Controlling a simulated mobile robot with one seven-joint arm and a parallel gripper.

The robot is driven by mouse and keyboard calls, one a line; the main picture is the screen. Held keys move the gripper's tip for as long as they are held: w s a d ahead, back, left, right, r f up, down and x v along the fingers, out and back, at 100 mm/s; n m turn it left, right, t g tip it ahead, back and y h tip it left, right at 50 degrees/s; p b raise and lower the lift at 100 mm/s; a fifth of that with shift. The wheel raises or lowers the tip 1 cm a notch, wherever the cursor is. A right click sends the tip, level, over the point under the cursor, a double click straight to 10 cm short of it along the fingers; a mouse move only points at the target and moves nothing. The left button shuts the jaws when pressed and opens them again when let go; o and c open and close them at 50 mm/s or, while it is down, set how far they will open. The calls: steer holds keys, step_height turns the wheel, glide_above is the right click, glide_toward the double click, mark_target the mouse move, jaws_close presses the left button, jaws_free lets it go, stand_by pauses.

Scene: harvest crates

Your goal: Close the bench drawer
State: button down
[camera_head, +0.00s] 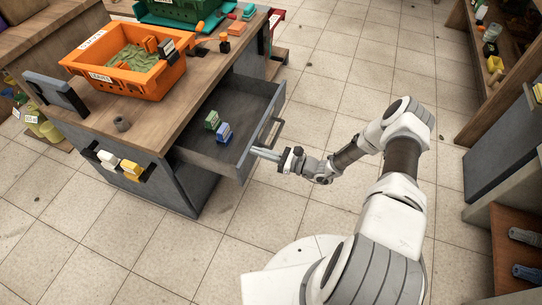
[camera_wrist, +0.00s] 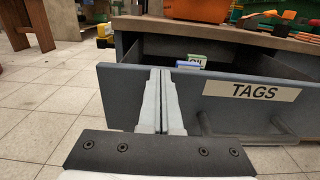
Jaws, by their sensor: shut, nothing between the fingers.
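The bench drawer (camera_head: 230,145) is grey and stands pulled well out from the wooden-topped bench (camera_head: 140,110). A green box and a blue box lie inside it. In the wrist view the drawer front (camera_wrist: 225,95) carries a label reading TAGS (camera_wrist: 252,91), with a grey bar handle (camera_wrist: 245,135) below it. My gripper (camera_head: 257,152) is shut and empty, with its fingertips at the drawer front, beside the handle. In the wrist view my gripper (camera_wrist: 160,75) points at the left part of the front. I cannot tell whether it touches.
An orange crate (camera_head: 110,85) with green contents and a green crate (camera_head: 150,15) stand on the bench top. A side holder (camera_head: 97,157) with small boxes hangs on the bench's near side. Shelving stands at the far right. The tiled floor around the drawer is clear.

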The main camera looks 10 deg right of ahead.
steer(key=b+x, duration=0.4)
steer(key=x, duration=1.7)
steer(key=shift+a, duration=0.2)
steer(key=shift+d, duration=0.2)
